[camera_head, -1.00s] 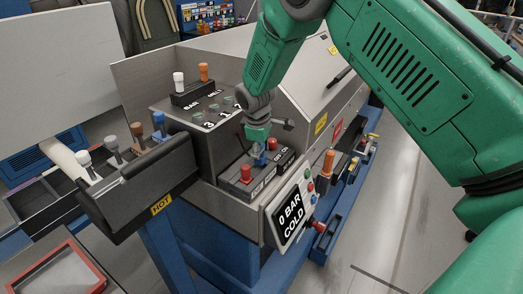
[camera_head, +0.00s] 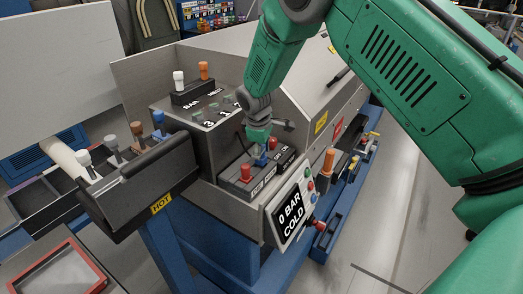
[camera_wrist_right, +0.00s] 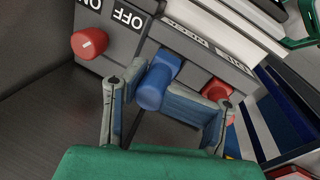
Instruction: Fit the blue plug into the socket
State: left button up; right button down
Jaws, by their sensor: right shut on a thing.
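The blue plug (camera_wrist_right: 158,82) is between the two fingers of my right gripper (camera_wrist_right: 165,112) in the right wrist view. The gripper is shut on it, and its rounded end faces the wrist camera. The plug is against the front of a dark block with white labels, between two red knobs. In the head view my right gripper (camera_head: 259,138) points down at this block, with a little blue (camera_head: 260,160) showing below it. The socket is hidden behind the plug and fingers, so I cannot tell how deep the plug sits. My left gripper is not in view.
A red knob (camera_wrist_right: 89,42) is left of the plug, and another (camera_wrist_right: 217,90) is close to the right finger. A display panel (camera_head: 292,212) reads "0 BAR COLD". Grey floor (camera_head: 390,225) at right is clear.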

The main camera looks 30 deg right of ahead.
jog(key=shift+d+f, duration=0.25)
jog(key=shift+d+r+p, duration=0.2)
jog(key=shift+p, duration=0.1)
jog(key=shift+r, duration=0.1)
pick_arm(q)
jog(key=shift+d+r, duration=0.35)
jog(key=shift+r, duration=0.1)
pick_arm(e)
jog(key=shift+a, duration=0.1)
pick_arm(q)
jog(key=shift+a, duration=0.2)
pick_arm(e)
jog(key=shift+a, duration=0.2)
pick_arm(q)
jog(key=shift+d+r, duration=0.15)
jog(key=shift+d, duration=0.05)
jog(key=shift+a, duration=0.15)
pick_arm(e)
jog(key=shift+a, duration=0.2)
pick_arm(q)
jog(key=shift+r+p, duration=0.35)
jog(key=shift+p, duration=0.25)
pick_arm(e)
jog(key=shift+a, duration=0.1)
